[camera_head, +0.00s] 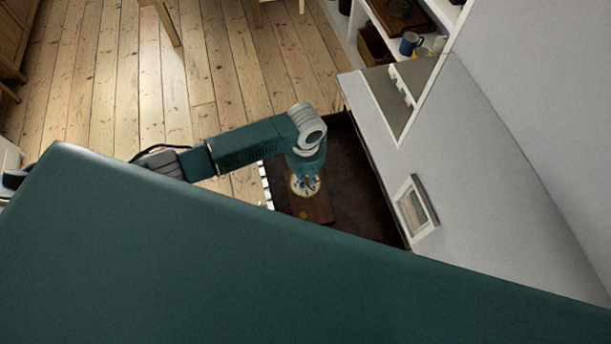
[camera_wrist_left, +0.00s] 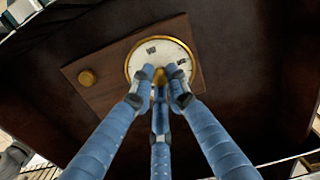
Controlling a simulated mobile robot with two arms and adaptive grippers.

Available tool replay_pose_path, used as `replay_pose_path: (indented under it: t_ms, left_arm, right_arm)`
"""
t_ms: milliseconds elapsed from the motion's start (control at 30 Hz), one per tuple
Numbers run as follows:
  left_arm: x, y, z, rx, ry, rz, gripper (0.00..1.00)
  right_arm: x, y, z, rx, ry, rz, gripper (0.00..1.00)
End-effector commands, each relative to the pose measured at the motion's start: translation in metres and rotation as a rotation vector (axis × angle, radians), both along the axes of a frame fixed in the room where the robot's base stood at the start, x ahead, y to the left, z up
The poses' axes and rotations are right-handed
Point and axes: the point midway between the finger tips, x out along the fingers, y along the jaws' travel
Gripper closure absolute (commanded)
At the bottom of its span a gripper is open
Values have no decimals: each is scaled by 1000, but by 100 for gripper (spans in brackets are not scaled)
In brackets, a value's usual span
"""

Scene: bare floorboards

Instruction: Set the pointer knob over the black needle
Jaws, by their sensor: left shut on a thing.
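A round white dial with a brass rim (camera_wrist_left: 190,46) is set on a brown wooden board (camera_wrist_left: 112,72). In the head view the dial (camera_head: 293,190) and board (camera_head: 320,210) show under the left hand. My left gripper (camera_wrist_left: 160,78) has its blue fingers closed around a small brass knob (camera_wrist_left: 160,74) at the dial's middle; the gripper also shows in the head view (camera_head: 305,182). Dark marks show on the dial face. The lower dial is hidden by the fingers, and I cannot make out the black needle. My right gripper is not in view.
Another brass knob (camera_wrist_left: 87,77) sits on the board beside the dial. The board is on a dark brown surface (camera_head: 352,180). A framed picture (camera_head: 414,207) is to the right. A shelf with a blue mug (camera_head: 409,43) stands behind. The floorboards (camera_head: 240,60) are largely clear.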

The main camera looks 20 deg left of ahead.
Motion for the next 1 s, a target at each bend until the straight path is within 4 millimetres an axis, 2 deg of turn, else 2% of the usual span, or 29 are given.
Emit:
replay_pose_path:
  t_ms: [267, 1000]
  left_arm:
    - [1, -1, 3, -2, -1, -150, 100]
    - [2, -1, 2, -1, -2, -792, 100]
  right_arm:
    - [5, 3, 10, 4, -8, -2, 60]
    - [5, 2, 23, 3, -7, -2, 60]
